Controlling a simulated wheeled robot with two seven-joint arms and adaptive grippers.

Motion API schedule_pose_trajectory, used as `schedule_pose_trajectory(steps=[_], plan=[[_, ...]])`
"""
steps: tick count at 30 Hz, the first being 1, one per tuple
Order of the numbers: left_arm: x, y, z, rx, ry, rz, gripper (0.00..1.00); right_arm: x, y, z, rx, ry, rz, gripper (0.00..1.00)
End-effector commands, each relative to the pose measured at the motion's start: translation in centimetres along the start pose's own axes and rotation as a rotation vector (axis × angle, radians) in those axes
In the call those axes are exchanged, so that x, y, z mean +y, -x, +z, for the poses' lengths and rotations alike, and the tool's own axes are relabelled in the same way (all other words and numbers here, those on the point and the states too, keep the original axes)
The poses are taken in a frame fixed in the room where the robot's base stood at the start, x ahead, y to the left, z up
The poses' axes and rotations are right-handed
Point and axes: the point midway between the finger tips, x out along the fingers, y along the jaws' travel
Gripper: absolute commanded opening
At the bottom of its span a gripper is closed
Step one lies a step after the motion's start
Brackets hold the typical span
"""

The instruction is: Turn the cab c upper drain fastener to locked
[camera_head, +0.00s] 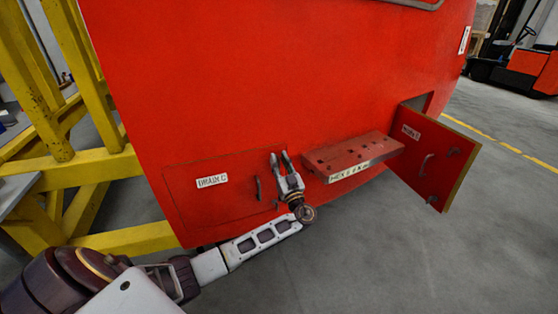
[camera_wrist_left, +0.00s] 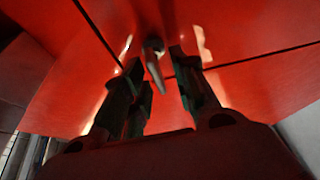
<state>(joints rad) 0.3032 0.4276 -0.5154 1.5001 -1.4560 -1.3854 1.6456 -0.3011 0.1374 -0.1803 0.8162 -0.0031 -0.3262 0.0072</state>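The red cab panel carries a closed hatch (camera_head: 195,205) labelled DRAIN C (camera_head: 212,181), with a dark handle (camera_head: 258,188) near its right edge. My left gripper (camera_head: 281,156) is at the hatch's upper right corner, fingers pointing at the red surface. In the left wrist view, my left gripper (camera_wrist_left: 158,72) is open, its two fingers apart. A small grey fastener (camera_wrist_left: 153,58) with a narrow, slightly tilted part shows between the fingertips, with a gap visible on each side. In the head view the gripper hides this fastener. My right gripper is not in view.
A red ledge (camera_head: 350,157) with holes and a HEX label juts out just right of my left gripper. Beyond it an open hatch door (camera_head: 432,158) sticks out. A yellow frame (camera_head: 100,165) stands at the left. Grey floor is clear at the front right.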

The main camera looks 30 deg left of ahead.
Motion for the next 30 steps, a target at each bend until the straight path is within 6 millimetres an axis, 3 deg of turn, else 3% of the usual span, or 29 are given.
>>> schedule_pose_trajectory(steps=[12, 18, 30], plan=[[-0.01, -0.48, 0.01, 0.001, -0.001, 0.000, 0.26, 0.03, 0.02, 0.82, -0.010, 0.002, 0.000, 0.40], [-0.01, -0.47, 0.01, 0.001, -0.001, 0.000, 0.01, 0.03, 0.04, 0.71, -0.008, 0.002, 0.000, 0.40], [0.00, -0.45, 0.03, 0.001, -0.011, 0.005, 0.00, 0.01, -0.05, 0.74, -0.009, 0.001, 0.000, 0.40]])
